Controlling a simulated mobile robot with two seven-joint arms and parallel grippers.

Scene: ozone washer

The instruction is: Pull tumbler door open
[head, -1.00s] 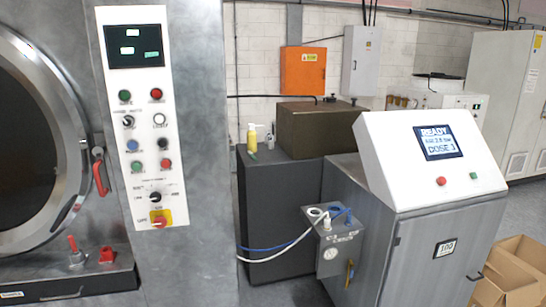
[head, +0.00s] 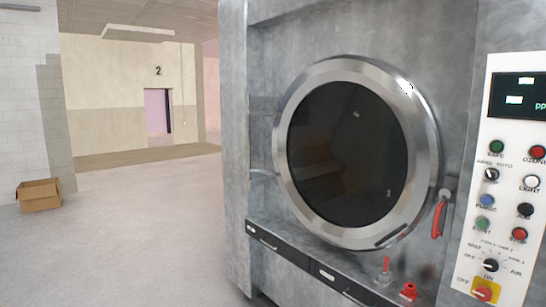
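The round tumbler door (head: 420,110) is in the middle right of the head view. It has a wide shiny metal ring around a dark glass window (head: 345,155). It looks shut against the grey machine front. A red handle (head: 438,217) hangs at the right edge of the door, pointing down. A metal hinge or bracket (head: 262,173) shows at the door's left edge. Neither of my grippers is in view.
A white control panel (head: 508,210) with buttons and knobs is at the right. A ledge with drawers (head: 300,262), a red lever (head: 386,265) and a red fitting (head: 408,291) lies below the door. Open floor is at the left, with a cardboard box (head: 39,195) by the wall.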

